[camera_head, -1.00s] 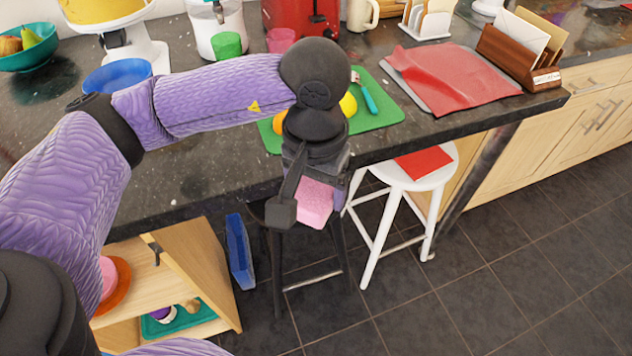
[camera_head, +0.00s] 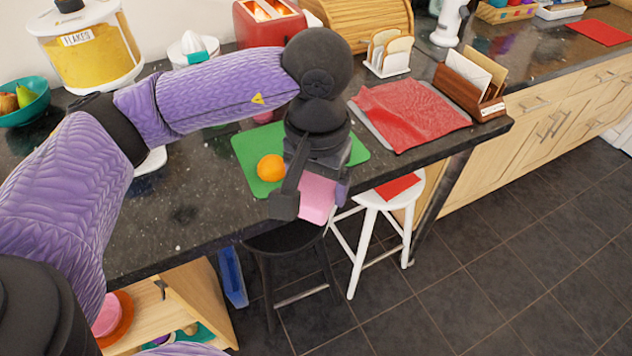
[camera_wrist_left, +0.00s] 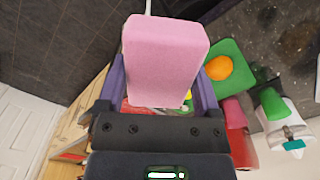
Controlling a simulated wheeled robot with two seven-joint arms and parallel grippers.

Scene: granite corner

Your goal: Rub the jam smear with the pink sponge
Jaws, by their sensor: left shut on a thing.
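My left gripper (camera_head: 314,198) is shut on the pink sponge (camera_head: 318,199). In the head view it holds the sponge in front of the counter's front edge, above the stools. The left wrist view shows the sponge (camera_wrist_left: 165,55) between the two purple fingers of the gripper (camera_wrist_left: 162,85), its near face clear. I cannot surely pick out the jam smear. A dark patch (camera_head: 183,214) shows on the counter to the left of the gripper, but I cannot tell whether it is jam. My right gripper is out of view.
The dark counter (camera_head: 150,235) holds a green board (camera_head: 246,150) with an orange (camera_head: 271,168), partly behind my arm. A red cloth (camera_head: 410,112), toaster (camera_head: 268,22) and letter holder (camera_head: 468,95) stand further back. Black stool (camera_head: 285,240) and white stool (camera_head: 372,197) are at the front.

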